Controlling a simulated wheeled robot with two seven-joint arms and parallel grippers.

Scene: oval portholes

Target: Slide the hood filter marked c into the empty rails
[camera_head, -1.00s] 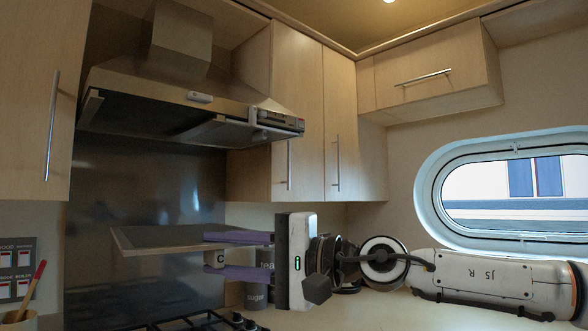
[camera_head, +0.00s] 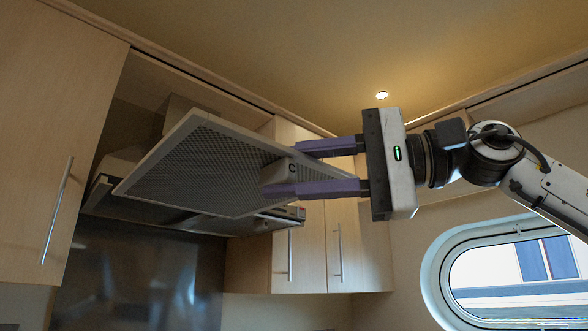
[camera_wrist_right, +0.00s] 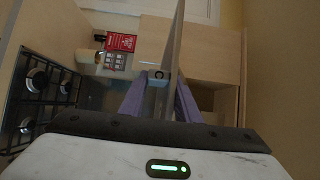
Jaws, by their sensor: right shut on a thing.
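The hood filter marked c (camera_head: 205,165) is a flat mesh panel in a pale frame, held up tilted in front of the range hood in the head view. Its tab with the letter c (camera_head: 291,169) sits between the purple fingers of my right gripper (camera_head: 312,168), which is shut on it. In the right wrist view the filter (camera_wrist_right: 173,55) shows edge-on between the fingers. The range hood (camera_head: 255,222) is behind the filter, which hides much of its underside and rails. My left gripper is not in view.
Wooden cabinets flank the hood, one at the left (camera_head: 50,130) and one at the right (camera_head: 300,250). The ceiling (camera_head: 330,60) is above the filter. In the right wrist view a gas hob (camera_wrist_right: 40,95) lies at the left.

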